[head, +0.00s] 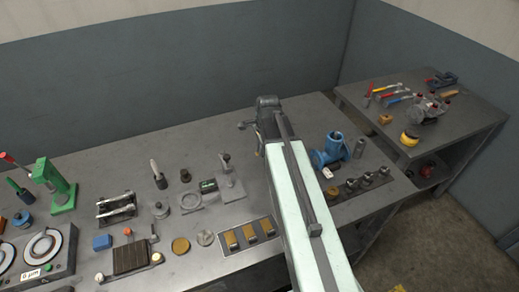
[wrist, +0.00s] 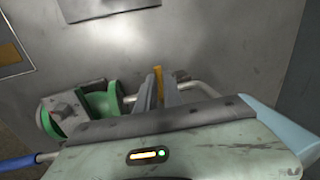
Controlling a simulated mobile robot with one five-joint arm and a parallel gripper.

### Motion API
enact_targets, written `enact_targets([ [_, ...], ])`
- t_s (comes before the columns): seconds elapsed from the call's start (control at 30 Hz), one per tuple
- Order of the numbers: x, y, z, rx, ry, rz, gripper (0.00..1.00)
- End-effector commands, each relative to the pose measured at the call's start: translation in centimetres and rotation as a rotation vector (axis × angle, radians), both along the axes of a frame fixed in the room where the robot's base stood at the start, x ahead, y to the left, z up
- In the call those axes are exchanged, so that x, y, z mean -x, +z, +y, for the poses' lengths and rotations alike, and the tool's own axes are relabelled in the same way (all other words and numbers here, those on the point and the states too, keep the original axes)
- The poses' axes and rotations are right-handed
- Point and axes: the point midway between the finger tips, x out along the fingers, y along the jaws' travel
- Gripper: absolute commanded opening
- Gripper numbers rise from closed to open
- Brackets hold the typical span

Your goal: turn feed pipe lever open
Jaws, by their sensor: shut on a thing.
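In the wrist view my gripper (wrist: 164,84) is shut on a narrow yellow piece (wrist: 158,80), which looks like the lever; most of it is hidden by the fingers. A green round fitting (wrist: 102,98) with grey pipe sits just left of the fingers, and another green part stands further left. A bent grey pipe (wrist: 206,88) shows right of the fingers. In the head view my arm reaches forward across the bench, and its dark end (head: 267,107) is near the back edge. The lever and green fitting cannot be made out there.
A blue pump-like fitting (head: 330,150) stands on the bench (head: 215,135) just right of my arm. Several small tools and a green press (head: 55,185) stand to the left. A blue-handled rod (wrist: 18,163) is low left in the wrist view. A plate (wrist: 110,8) is on the grey surface ahead.

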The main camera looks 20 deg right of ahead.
Motion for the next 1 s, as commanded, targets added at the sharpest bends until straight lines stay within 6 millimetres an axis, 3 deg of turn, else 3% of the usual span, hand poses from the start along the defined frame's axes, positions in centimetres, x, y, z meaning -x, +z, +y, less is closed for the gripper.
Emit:
enact_targets([
  [1.0, 2.6, 0.0, -2.4, 0.002, 0.886, -0.002, 0.0],
])
